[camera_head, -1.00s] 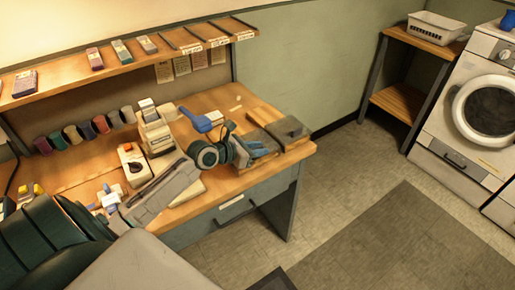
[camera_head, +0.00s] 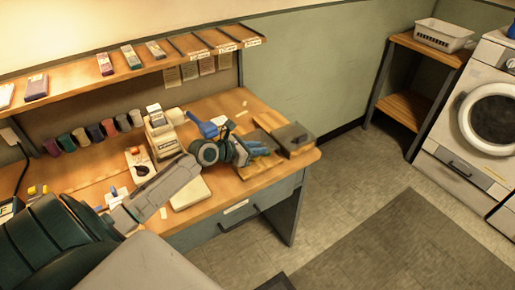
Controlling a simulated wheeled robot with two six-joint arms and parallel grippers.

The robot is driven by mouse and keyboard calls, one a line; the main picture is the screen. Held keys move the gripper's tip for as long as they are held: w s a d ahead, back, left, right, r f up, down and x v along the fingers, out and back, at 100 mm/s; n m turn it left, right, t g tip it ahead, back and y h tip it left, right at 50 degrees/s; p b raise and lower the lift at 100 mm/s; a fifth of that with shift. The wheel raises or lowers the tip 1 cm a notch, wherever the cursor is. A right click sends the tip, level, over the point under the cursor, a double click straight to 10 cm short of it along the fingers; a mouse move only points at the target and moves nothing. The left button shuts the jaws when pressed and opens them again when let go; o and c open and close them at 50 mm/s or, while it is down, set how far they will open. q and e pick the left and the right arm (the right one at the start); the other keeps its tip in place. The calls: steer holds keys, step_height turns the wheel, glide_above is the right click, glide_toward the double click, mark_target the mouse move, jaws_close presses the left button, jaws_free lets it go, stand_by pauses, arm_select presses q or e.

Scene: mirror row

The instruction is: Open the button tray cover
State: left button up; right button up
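A wooden button tray (camera_head: 303,152) lies at the right end of the workbench, with a dark grey raised block, which looks like part of its cover, on its right part. My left gripper (camera_head: 260,149), with blue fingers, is low over the tray's left part, just left of the dark block. Whether it touches the tray is too small to tell, and the finger gap does not show clearly. My wrist and forearm hide the tray's near left side. My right gripper is out of view.
A white machine (camera_head: 162,138), a blue-handled tool (camera_head: 205,128) and a pale pad (camera_head: 190,193) lie around my forearm on the workbench (camera_head: 228,98). A row of spools (camera_head: 94,132) stands behind, under a shelf (camera_head: 90,78).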

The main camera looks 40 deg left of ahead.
arm_select(q)
steer(key=shift+o, duration=0.8)
steer(key=d, duration=0.1)
steer(key=s+d+b, duration=0.1)
steer(key=d, duration=0.1)
steer(key=shift+s+d+f+b, duration=0.2)
steer(key=shift+s+d+b, duration=0.1)
steer(key=shift+b, duration=0.1)
steer(key=p+v, duration=0.1)
steer(key=v, duration=0.5)
steer(key=shift+w+a+r+p, duration=0.1)
steer(key=shift+a+r+p, duration=0.15)
steer(key=shift+p, duration=0.15)
steer(key=r+p+v, duration=0.1)
steer(key=p+v, duration=0.4)
steer(key=s+d+f+m+g+y+b, duration=0.1)
steer(key=s+d+f+m+g, duration=0.1)
steer(key=s+d+f+m, duration=0.35)
steer(key=s+d+f+m+g+y, duration=0.1)
steer(key=s+d+f+m+g, duration=0.15)
steer(key=f+m, duration=0.55)
steer(key=s+f+m+g+y+b, duration=0.1)
steer(key=s+f+m+g+y, duration=0.1)
steer(key=s+f+m, duration=0.3)
steer(key=shift+s+a+f+m, duration=0.15)
steer(key=shift+s+f+m, duration=0.1)
steer(key=shift+f+m, duration=2.25)
